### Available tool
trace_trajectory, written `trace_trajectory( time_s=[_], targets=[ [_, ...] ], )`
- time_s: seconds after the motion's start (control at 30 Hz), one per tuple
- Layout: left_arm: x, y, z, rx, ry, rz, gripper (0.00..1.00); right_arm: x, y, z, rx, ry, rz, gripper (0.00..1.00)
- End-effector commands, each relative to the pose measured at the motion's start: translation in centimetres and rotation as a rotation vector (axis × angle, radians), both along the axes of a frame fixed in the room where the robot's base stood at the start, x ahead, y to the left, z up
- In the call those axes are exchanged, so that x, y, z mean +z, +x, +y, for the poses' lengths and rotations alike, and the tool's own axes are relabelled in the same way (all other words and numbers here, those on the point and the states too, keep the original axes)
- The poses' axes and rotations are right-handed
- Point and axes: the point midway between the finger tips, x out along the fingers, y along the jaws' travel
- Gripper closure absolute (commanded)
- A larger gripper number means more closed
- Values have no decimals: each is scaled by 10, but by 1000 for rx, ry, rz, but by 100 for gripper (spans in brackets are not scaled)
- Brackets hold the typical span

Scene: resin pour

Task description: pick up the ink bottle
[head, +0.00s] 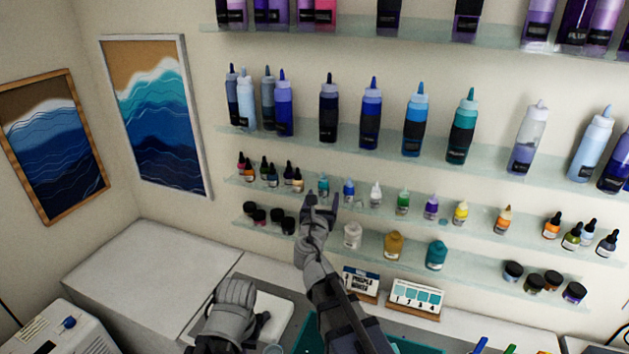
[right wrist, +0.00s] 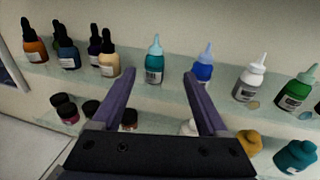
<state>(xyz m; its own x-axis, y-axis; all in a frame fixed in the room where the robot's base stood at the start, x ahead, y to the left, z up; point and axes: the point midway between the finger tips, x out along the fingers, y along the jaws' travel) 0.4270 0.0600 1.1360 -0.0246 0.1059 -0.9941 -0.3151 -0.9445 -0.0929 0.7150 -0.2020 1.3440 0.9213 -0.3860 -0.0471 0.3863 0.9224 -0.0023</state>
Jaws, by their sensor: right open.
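Small ink bottles with pointed caps stand upright along a glass shelf. In the head view a teal one (head: 323,184) is just behind my right gripper (head: 320,200), with a blue one (head: 349,190) to its right. In the right wrist view the teal bottle (right wrist: 154,62) shows between my open, empty fingers (right wrist: 158,77), and the blue bottle (right wrist: 203,66) is by the right fingertip. I see no contact. Which bottle is meant cannot be told. Of my left arm only a grey part shows at the lower left of the head view, without visible fingers.
Dark dropper bottles (right wrist: 69,54) stand left on the same shelf; a white bottle (right wrist: 249,78) and a green one (right wrist: 297,88) stand right. The glass shelf below holds jars (head: 394,245). Larger bottles (head: 371,112) stand on the shelf above. Cards (head: 416,297) stand below the shelves.

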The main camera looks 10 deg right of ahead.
Motion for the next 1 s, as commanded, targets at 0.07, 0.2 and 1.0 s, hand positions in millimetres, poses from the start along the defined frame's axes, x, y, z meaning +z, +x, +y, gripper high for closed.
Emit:
trace_trajectory(
  time_s=[0.07, 0.2, 1.0],
  targets=[
    [0, 0, 0, 0, 0, 0, 100, 0, 1, 0, 1, -3, 0, 23],
    [-1, 0, 0, 0, 0, 0, 100, -1, 8, -3, -1, -1, 0, 23],
    [-10, 0, 0, 1, 0, -1, 100, -10, 76, -23, -1, 2, 0, 23]
  ],
)
